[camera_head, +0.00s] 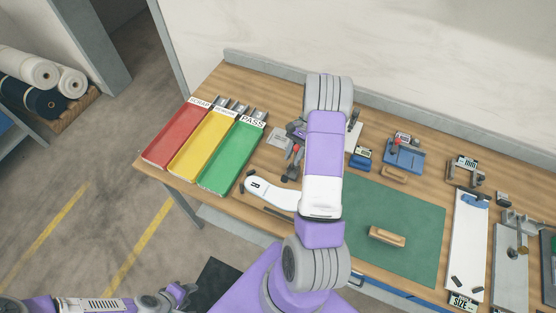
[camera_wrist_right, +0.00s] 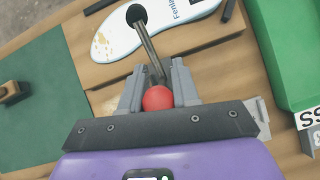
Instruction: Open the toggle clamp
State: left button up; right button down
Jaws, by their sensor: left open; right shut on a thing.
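The toggle clamp shows in the right wrist view as a red ball knob (camera_wrist_right: 158,98) and a metal bar (camera_wrist_right: 149,48). The bar runs up to a black round end over the printed white insole (camera_wrist_right: 112,40); I cannot tell whether that end touches it. My right gripper (camera_wrist_right: 158,86) is shut around the knob end, a finger on each side. In the head view the insole (camera_head: 272,193) lies left of my right arm, which hides most of the clamp. My left gripper (camera_head: 181,293) is open and empty at the lower left, off the table.
Red (camera_head: 178,136), yellow (camera_head: 205,145) and green (camera_head: 232,157) trays stand at the table's left. A green mat (camera_head: 410,225) carries a wooden-handled block (camera_head: 387,237). A white size board (camera_head: 466,245) and other fixtures stand at the right.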

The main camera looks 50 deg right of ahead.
jog(key=shift+w+d+f+b, duration=0.1)
jog(key=shift+w+d+b, duration=0.1)
jog(key=shift+d, duration=0.35)
jog(key=shift+w+d+f+b, duration=0.1)
jog(key=shift+d+b, duration=0.1)
jog(key=shift+d, duration=0.3)
jog(key=c, duration=0.9)
grip_release()
jog(key=shift+c, duration=0.2)
jog(key=v, duration=0.7)
jog(key=shift+r, duration=0.25)
jog(key=shift+d+r, duration=0.1)
